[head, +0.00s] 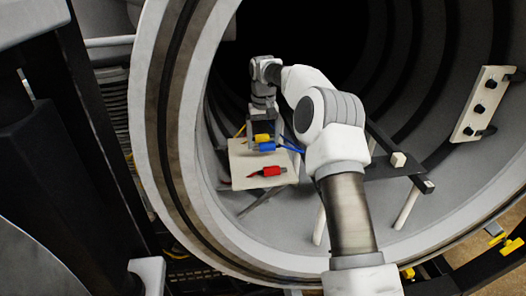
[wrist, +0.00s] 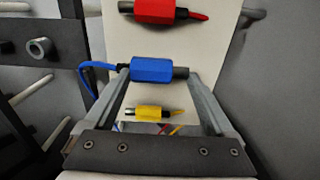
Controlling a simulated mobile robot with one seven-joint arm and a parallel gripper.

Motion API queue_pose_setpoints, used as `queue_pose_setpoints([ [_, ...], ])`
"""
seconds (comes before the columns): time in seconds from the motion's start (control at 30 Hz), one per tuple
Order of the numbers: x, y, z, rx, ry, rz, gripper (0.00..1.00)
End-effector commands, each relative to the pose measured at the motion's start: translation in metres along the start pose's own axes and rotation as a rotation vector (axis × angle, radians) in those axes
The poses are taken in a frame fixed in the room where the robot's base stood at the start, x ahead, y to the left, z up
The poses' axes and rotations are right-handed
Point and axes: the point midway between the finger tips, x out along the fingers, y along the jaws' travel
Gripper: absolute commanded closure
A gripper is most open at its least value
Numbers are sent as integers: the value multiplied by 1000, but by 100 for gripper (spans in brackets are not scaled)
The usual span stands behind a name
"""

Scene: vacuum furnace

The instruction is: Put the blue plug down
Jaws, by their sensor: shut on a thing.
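The blue plug (head: 267,147) is in my gripper (head: 256,140), over the pale board (head: 244,166) inside the furnace. In the wrist view the blue plug (wrist: 152,70) lies crosswise between the two fingers of my gripper (wrist: 158,78), its ends against the fingertips. A blue cable (wrist: 88,78) leads off from its left end. I cannot tell whether the plug touches the board. The red plug (head: 269,171) lies on the board nearer the head camera. The yellow plug (head: 262,138) is just beyond the blue one; in the wrist view it (wrist: 150,112) shows between the fingers.
The round furnace wall (head: 180,130) surrounds my arm. A dark rail with pale posts (head: 400,160) stands right of the board. A pale panel with several dark connectors (head: 481,104) is on the right wall. The board has bare space around the red plug.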

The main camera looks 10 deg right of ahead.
Motion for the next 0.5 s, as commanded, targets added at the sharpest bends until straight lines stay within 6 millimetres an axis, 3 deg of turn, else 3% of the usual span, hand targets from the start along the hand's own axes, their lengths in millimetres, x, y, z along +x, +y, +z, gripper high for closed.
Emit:
queue_pose_setpoints([
  [0.33, 38, -1, 1, 0, -3, 0, 74],
  [0.5, 41, -1, 0, 1, 1, 0, 74],
])
